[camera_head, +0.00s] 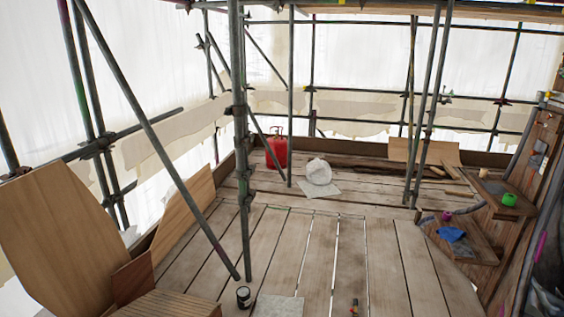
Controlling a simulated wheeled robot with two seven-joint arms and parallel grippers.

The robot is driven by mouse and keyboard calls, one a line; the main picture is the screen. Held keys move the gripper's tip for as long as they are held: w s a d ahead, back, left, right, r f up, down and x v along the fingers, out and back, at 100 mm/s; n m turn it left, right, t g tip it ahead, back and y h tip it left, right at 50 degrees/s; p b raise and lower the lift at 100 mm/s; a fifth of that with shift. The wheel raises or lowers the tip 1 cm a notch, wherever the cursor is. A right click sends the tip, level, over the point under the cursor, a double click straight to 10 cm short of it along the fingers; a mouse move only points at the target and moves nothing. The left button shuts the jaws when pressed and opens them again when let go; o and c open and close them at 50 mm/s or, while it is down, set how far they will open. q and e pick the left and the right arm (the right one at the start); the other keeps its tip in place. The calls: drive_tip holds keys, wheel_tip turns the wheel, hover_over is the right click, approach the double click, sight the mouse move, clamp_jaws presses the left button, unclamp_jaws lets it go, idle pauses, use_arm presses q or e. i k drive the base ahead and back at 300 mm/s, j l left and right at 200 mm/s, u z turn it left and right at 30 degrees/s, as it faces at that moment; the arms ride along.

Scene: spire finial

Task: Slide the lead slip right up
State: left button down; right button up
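Neither of my grippers shows in the head view. I cannot pick out the lead slip with certainty. A flat grey sheet (278,306) lies on the boards at the bottom edge, partly cut off by the frame. Another pale flat sheet (319,189) lies farther back on the deck, by a white rounded bundle (318,172). I cannot tell whether either one is lead.
Scaffold poles (240,130) rise from the plank deck (300,245). A dark tin (243,297) stands near the front and a red container (276,151) at the back. Wooden steps (466,240) at right hold a blue cloth (451,234). Mid-deck is mostly clear.

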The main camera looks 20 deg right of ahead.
sight(537, 154)
drive_tip(key=i+l+z, duration=0.2)
drive_tip(key=i+z, duration=0.95)
drive_tip(key=z, duration=0.15)
drive_tip(key=i+j+z, duration=0.2)
drive_tip(key=i+z, duration=0.65)
drive_tip(key=i+j+z, duration=0.1)
drive_tip(key=i+z, duration=0.55)
drive_tip(key=i, duration=0.6)
drive_tip(key=i+j+u, duration=0.1)
drive_tip(key=i+u, duration=0.2)
drive_tip(key=i, duration=0.15)
drive_tip(key=i+u, duration=0.25)
drive_tip(key=i, duration=0.2)
